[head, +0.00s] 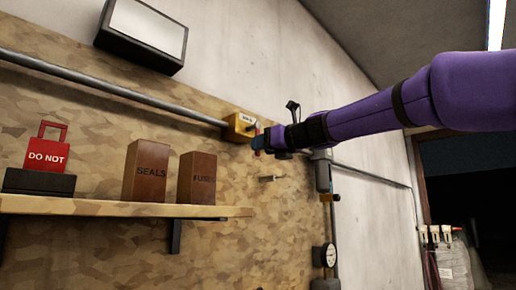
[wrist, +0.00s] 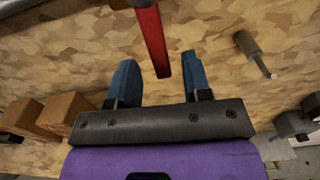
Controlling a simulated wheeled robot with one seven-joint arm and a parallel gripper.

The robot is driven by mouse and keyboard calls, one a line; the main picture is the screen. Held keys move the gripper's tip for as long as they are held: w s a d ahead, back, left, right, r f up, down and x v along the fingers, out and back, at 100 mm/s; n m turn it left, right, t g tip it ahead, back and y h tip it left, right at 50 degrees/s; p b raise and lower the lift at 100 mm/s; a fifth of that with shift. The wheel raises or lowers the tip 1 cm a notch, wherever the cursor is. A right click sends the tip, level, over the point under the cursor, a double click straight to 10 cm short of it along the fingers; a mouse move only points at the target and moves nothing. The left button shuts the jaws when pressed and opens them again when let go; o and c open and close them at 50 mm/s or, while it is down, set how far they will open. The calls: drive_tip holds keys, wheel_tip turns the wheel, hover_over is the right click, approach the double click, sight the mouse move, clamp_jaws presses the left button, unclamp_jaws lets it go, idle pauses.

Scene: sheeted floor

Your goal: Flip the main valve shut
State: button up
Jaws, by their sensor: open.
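The main valve shows in the head view as a yellow body (head: 240,126) with a small label, set on the pipe along the board. Its red lever fills the upper middle of the wrist view (wrist: 152,38), its free end pointing down the picture. My gripper (wrist: 158,58) has its two blue fingers apart, one on each side of the lever's free end. I see gaps between the lever and both fingers. In the head view my gripper (head: 258,143) is just right of and below the yellow body, hiding much of the lever.
A peg (head: 271,178) sticks out of the board below my gripper and shows at right in the wrist view (wrist: 254,54). A shelf (head: 120,206) at lower left carries a red DO NOT sign (head: 47,155) and brown boxes (head: 146,171). A gauge (head: 329,255) hangs lower right.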

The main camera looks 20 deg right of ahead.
drive_tip(key=v, duration=0.8)
drive_tip(key=shift+s, duration=0.1)
drive_tip(key=s+d+f+n+g+h, duration=0.1)
drive_tip(key=s+f+n+g+h, duration=0.2)
drive_tip(key=s+f+n, duration=0.5)
drive_tip(key=s+d+f+n+g+h, duration=0.2)
drive_tip(key=s+f+n, duration=0.7)
drive_tip(key=f, duration=1)
drive_tip(key=s+d+f+n+g+h, duration=0.1)
drive_tip(key=s+f+n+g+h, duration=0.3)
drive_tip(key=s+f+n, duration=0.5)
wheel_tip(320, 180, down, 5)
drive_tip(key=n+g, duration=0.1)
drive_tip(key=n, duration=0.3)
drive_tip(key=shift+s+d, duration=0.2)
drive_tip(key=shift+d, duration=0.2)
